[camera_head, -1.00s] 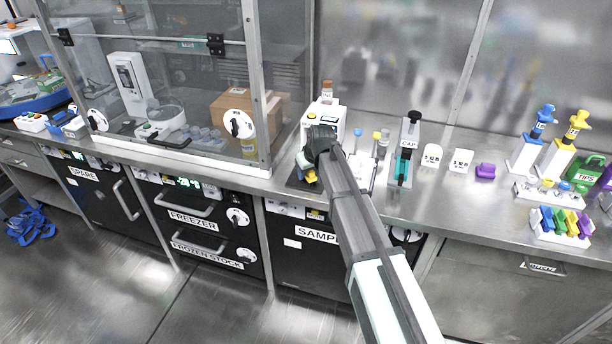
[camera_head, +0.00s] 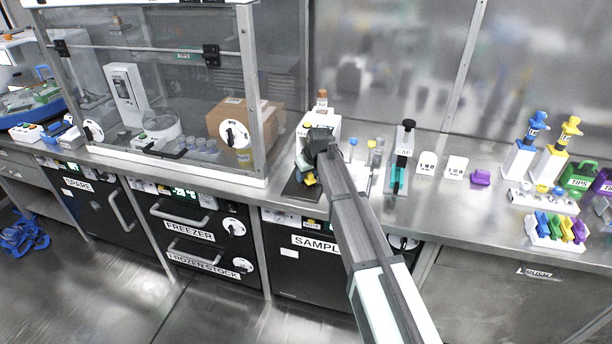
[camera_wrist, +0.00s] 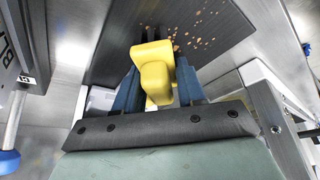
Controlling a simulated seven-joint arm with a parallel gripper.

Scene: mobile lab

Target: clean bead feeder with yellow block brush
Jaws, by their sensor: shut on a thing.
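My gripper (camera_wrist: 160,84) is shut on the yellow block brush (camera_wrist: 157,72), with a dark blue finger on each side of it. In the head view the brush (camera_head: 309,179) is a small yellow patch under my gripper, low over the front of a white machine (camera_head: 303,126) that looks like the bead feeder. A dark plate (camera_wrist: 118,40) lies below the brush. Several orange-tan specks (camera_wrist: 195,32) are scattered on it, just beyond and right of the brush. I cannot tell whether the brush touches the plate. My arm hides part of the machine.
A glass-fronted cabinet (camera_head: 160,90) stands close on the left. Right of my arm are small bottles and a teal-and-black stand marked CAP (camera_head: 400,160). White labelled blocks (camera_head: 427,163) and a purple piece (camera_head: 480,177) follow. The counter's front strip (camera_head: 450,212) is clear.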

